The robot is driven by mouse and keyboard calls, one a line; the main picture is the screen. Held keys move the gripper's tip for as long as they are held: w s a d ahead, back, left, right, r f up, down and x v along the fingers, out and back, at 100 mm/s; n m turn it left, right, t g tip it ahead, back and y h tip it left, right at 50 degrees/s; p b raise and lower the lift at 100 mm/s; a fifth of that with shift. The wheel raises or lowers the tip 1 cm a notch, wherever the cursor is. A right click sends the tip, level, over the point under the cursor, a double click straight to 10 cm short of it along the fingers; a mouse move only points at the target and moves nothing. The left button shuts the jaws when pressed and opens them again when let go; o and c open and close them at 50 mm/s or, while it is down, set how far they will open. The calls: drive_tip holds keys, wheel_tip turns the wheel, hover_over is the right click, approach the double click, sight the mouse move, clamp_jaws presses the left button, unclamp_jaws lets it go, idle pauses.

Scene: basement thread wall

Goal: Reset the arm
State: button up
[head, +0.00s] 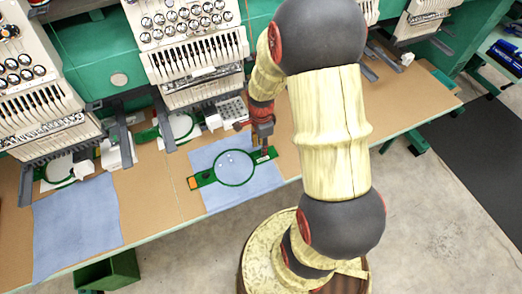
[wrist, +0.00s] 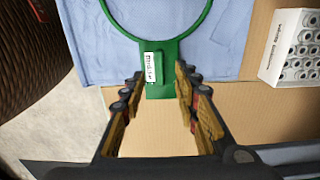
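My gripper (head: 263,152) hangs over the right-hand tab of a green embroidery hoop (head: 234,167) on the worktable. In the wrist view, my gripper (wrist: 160,82) has its two fingers spread. The hoop's green tab (wrist: 160,88), with a small white label, shows between the fingertips, with a slim gap on each side. I cannot tell how far above the tab the fingertips are. The hoop lies flat on blue cloth (head: 215,197), and its left tab has an orange end. My arm is bent over the table.
Embroidery machines (head: 185,45) line the back of the tan table (head: 150,185). Another blue cloth (head: 75,225) hangs over the front edge at left. A white box of bobbins (wrist: 295,48) stands right of the hoop in the wrist view. A green bin (head: 110,270) is below the table.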

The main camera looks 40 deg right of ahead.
wheel_tip(320, 180, up, 8)
idle(0.5)
drive_tip(key=s+a+r+n+t, duration=0.2)
drive_tip(key=s+a+r+n, duration=0.1)
drive_tip(key=a+r+n, duration=0.3)
drive_tip(key=s+a+r+n+t, duration=0.1)
drive_tip(key=s+a+r+n, duration=0.3)
drive_tip(key=r+n, duration=0.4)
drive_tip(key=s+a+r+n+t+b, duration=0.1)
drive_tip(key=s+a+r+n+t, duration=0.1)
drive_tip(key=a+r+n, duration=0.5)
drive_tip(key=shift+s+a+r+t, duration=0.25)
drive_tip(key=shift+s+a+t, duration=0.05)
drive_tip(key=shift+s, duration=0.55)
drive_tip(key=shift+c, duration=0.4)
